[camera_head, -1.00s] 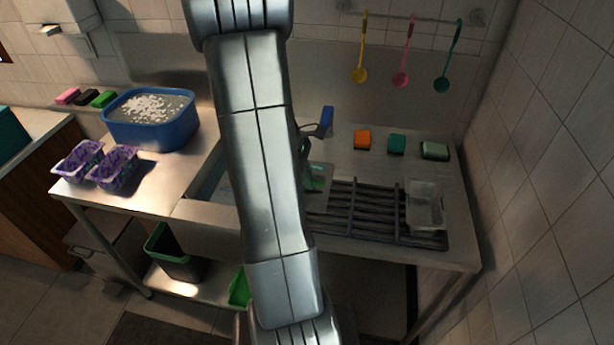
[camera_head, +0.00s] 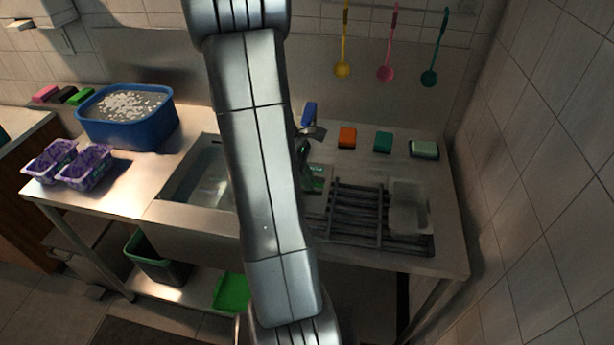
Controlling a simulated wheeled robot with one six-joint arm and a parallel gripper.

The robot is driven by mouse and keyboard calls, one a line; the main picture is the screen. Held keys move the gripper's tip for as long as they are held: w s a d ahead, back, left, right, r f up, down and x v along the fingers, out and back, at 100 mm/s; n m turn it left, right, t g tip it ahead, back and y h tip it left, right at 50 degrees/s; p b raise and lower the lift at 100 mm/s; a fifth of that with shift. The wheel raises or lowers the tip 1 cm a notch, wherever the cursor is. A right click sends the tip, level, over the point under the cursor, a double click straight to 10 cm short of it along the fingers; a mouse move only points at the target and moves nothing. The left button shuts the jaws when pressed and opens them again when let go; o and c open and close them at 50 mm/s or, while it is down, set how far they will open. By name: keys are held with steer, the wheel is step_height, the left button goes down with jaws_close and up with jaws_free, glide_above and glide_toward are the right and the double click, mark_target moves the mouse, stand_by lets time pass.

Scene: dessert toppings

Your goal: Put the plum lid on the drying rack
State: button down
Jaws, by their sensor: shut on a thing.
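The drying rack (camera_head: 357,216), a dark slatted grid, lies on the right part of the steel counter. A clear tray-like container (camera_head: 409,210) sits on its right end. My arm covers the middle of the view and hides part of the counter and sink. My gripper does not show, so its jaws and anything in them cannot be seen. I cannot make out the plum lid anywhere. Two purple patterned containers (camera_head: 52,160) (camera_head: 86,167) stand at the left end of the counter.
A blue tub (camera_head: 130,132) with white foam stands behind the purple containers. The sink (camera_head: 197,185) lies left of the rack. A blue-handled fitting (camera_head: 309,114) rises behind the sink. Orange, teal and pale green sponges (camera_head: 347,137) (camera_head: 383,142) (camera_head: 424,149) line the back. A tiled wall closes the right side.

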steer(key=shift+f+b, duration=1.95)
steer(key=shift+f, duration=1.05)
steer(key=c, duration=1.4)
jaws_free()
steer(key=v, duration=1.4)
steer(key=shift+f, duration=0.2)
steer(key=x, duration=1.3)
steer(key=shift+s+d+f, duration=0.1)
steer(key=shift+d, duration=0.1)
steer(key=shift+r+p, duration=1.15)
steer(key=shift+r, duration=0.25)
